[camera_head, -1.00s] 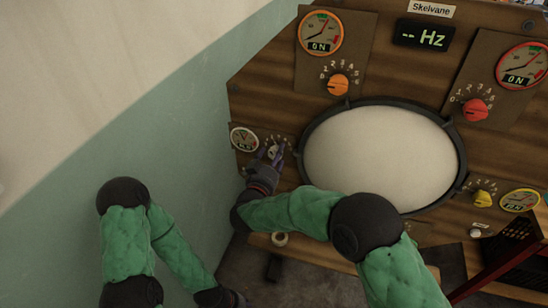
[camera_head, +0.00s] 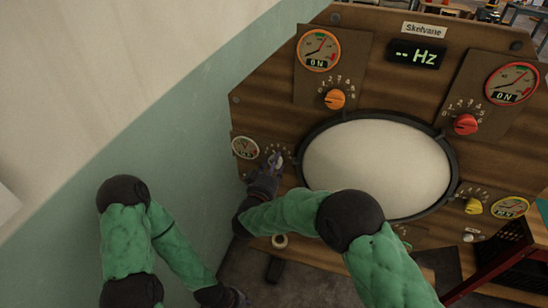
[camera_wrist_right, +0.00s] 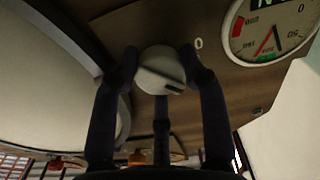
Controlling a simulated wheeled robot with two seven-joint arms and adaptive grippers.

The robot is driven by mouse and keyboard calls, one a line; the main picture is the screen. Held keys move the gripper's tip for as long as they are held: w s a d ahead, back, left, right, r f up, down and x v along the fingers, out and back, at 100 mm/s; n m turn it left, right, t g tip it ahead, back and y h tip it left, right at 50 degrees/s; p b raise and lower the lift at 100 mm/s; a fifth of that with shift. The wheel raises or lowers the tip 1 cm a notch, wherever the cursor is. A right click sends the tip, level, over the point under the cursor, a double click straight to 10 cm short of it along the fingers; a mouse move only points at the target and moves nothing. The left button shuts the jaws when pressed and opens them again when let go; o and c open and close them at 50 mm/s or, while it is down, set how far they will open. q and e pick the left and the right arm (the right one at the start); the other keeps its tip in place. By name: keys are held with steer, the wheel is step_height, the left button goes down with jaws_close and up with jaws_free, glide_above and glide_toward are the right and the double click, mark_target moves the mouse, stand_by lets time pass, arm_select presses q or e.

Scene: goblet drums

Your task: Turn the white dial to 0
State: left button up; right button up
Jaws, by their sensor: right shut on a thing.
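The white dial (camera_wrist_right: 161,70) shows large in the right wrist view, with a dark line across its face that runs toward the lower right. A printed 0 (camera_wrist_right: 198,44) is on the panel just to its upper right. My right gripper (camera_wrist_right: 160,75) is shut on the dial, with a finger on each side. In the head view the right gripper (camera_head: 274,168) covers much of the dial (camera_head: 276,158), at the drum cabinet's lower left. My left gripper (camera_head: 225,298) is low at the bottom edge, away from the dial; its fingers are unclear.
A round gauge (camera_head: 245,147) is just left of the dial. The large pale drumhead (camera_head: 375,168) is to its right. Orange (camera_head: 335,99), red (camera_head: 465,125) and yellow (camera_head: 474,206) dials sit elsewhere on the wooden cabinet. A green and white wall (camera_head: 150,150) stands on the left.

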steer(key=shift+s+d+f+n+p, duration=0.1)
steer(key=shift+f+n+p, duration=0.05)
steer(key=shift+n+p, duration=1.4)
steer(key=shift+s+f+n+p, duration=0.1)
steer(key=shift+f+n+p, duration=0.05)
steer(key=shift+n+p, duration=1.35)
steer(key=shift+d+f+n+p, duration=0.1)
steer(key=shift+f+n+p, duration=0.05)
steer(key=shift+n+p, duration=1.4)
steer(key=shift+f, duration=0.1)
steer(key=o, duration=1.2)
steer(key=shift+c, duration=0.2)
steer(key=shift+r, duration=0.2)
steer(key=shift+r, duration=0.1)
steer(key=shift+a, duration=0.1)
